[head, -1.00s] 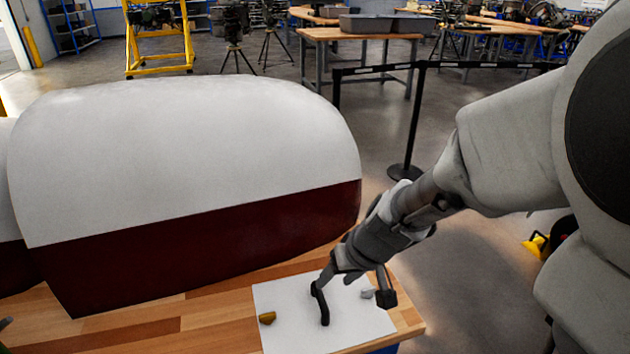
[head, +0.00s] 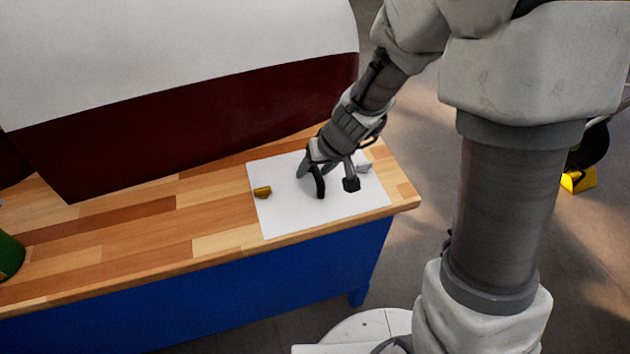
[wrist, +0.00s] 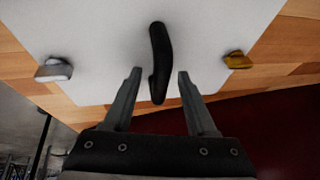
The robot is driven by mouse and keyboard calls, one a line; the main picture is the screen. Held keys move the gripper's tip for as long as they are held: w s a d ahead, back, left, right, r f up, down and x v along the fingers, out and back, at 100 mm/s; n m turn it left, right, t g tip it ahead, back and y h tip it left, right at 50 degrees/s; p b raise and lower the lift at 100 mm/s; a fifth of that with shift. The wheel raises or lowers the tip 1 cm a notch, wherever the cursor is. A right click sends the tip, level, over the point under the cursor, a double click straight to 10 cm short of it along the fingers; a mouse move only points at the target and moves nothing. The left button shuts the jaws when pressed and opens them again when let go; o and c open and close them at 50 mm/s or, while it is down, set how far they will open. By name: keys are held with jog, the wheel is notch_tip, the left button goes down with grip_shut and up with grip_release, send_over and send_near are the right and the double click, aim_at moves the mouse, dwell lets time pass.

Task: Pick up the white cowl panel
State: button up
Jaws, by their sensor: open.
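A flat white panel (head: 290,212) lies on the wooden bench top near its right end. A black curved handle (head: 320,184) stands on its middle. The panel (wrist: 100,25) and handle (wrist: 160,55) also show in the wrist view. My gripper (head: 328,178) is open and empty over the panel. In the wrist view my gripper's two fingers (wrist: 160,74) are on either side of the handle's near end, with gaps on both sides. I cannot tell how far the fingertips are above the panel.
A yellow piece (head: 262,192) sits at the panel's left edge and a grey piece (head: 364,168) at its right. A large white and dark red cowl (head: 200,120) stands behind on the bench (head: 140,240). A green object (head: 10,256) is at far left.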

grip_shut()
jog(key=shift+r, duration=0.1)
dwell(1.2)
